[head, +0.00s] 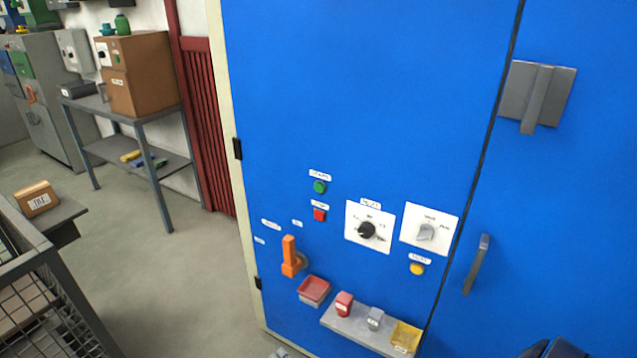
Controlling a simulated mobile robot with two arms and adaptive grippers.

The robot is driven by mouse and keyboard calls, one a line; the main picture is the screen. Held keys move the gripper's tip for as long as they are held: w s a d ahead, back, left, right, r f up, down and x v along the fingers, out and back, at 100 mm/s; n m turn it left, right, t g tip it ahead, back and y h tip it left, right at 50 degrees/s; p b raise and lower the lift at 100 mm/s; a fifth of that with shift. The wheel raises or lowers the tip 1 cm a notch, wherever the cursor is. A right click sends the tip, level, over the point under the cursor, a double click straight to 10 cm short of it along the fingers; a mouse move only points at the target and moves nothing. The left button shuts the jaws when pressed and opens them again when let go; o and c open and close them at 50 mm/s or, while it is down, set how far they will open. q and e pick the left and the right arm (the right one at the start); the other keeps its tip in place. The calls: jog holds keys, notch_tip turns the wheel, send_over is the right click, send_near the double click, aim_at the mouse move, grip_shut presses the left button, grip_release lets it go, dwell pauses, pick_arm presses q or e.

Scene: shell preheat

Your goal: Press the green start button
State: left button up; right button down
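The green start button (320,187) is a small round button on the blue cabinet door (370,90), under a small white label that seems to read START. A red button (320,214) sits right below it under its own label. Nothing covers the green button, and no gripper is near it. A small grey piece shows at the bottom edge, left of centre; I cannot tell whether it is part of my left gripper. A dark shape at the bottom right may be part of my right arm. Neither gripper can be made out.
Beside the buttons are a black dial (367,230), a grey switch (426,232), a yellow button (417,269) and an orange lever (290,257). A red tray (313,289) and a grey shelf (352,328) stick out below. A wire cage (60,290) stands left.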

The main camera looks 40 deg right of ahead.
jog(key=w+d+r+m+t+h+p, duration=0.1)
jog(key=r+m, duration=0.5)
jog(key=r, duration=0.6)
jog(key=w+d+r+m+t+h+p, duration=0.1)
jog(key=w+d+r+m+t+h, duration=0.2)
jog(key=r, duration=1)
jog(key=w+d+r+m+t+h+p, duration=0.1)
jog(key=w+d+r+m+h, duration=0.3)
jog(key=r, duration=0.9)
jog(key=w+d+m+t, duration=0.1)
jog(key=d+m, duration=0.2)
jog(key=m, duration=0.2)
jog(key=shift+w+d+m+t+p, duration=0.15)
jog(key=shift+d+m+t+p, duration=0.15)
jog(key=shift+d+m+t, duration=0.1)
